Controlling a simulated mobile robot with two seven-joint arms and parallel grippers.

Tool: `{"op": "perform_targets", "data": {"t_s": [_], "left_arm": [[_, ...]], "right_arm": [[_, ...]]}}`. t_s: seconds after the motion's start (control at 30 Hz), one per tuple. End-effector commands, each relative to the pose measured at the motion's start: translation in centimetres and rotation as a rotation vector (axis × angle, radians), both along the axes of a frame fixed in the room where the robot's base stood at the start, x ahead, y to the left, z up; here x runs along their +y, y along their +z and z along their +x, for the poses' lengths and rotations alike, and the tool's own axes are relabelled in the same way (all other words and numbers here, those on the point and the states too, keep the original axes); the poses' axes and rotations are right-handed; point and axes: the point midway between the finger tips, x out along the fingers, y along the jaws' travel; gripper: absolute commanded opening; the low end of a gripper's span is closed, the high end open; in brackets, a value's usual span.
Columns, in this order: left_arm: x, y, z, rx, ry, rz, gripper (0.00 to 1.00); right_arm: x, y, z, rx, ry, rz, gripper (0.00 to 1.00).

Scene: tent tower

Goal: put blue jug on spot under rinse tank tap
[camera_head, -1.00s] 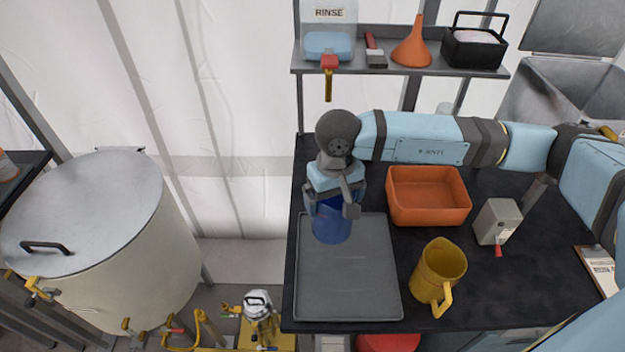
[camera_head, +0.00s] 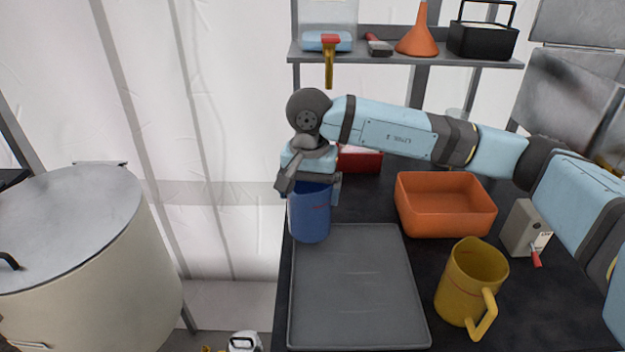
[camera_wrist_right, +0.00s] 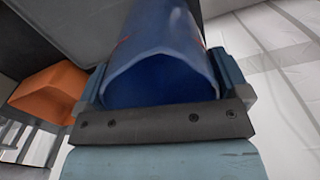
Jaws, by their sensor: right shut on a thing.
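The blue jug (camera_head: 310,214) is upright at the back left of the grey tray (camera_head: 355,285). My right gripper (camera_head: 310,185) is shut on it from above; its fingers sit on both sides of the rim. The jug's open mouth (camera_wrist_right: 160,80) fills the middle of the right wrist view. I cannot tell whether its base touches the tray or table. The rinse tank (camera_head: 328,38) is on the shelf, cut by the top edge, with its red and yellow tap (camera_head: 330,62) hanging over the shelf front, behind and above the jug. The spot itself cannot be made out. My left gripper is out of view.
An orange bin (camera_head: 446,205), a yellow jug (camera_head: 472,285) and a grey box with a red lever (camera_head: 527,230) stand right of the tray. A red container (camera_head: 360,160) is behind my gripper. The shelf (camera_head: 400,60) overhangs the back. A large drum (camera_head: 80,270) stands left.

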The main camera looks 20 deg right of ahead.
Motion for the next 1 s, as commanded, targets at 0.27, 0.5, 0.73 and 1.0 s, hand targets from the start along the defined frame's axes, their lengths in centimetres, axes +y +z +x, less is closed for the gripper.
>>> {"op": "perform_targets", "data": {"t_s": [0.27,0.5,0.73,1.0], "left_arm": [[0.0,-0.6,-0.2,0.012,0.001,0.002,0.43],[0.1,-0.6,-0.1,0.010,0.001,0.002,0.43],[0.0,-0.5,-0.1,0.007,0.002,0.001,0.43],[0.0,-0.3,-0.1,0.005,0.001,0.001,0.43]], "right_arm": [[-3.1,0.0,6.5,-0.001,-0.003,0.002,0.68],[-4.2,0.0,8.8,-0.001,0.002,0.000,0.68],[-4.3,-2.7,8.8,0.002,0.002,0.000,0.68],[-4.3,-3.5,8.8,-0.001,0.002,0.000,0.68]]}}
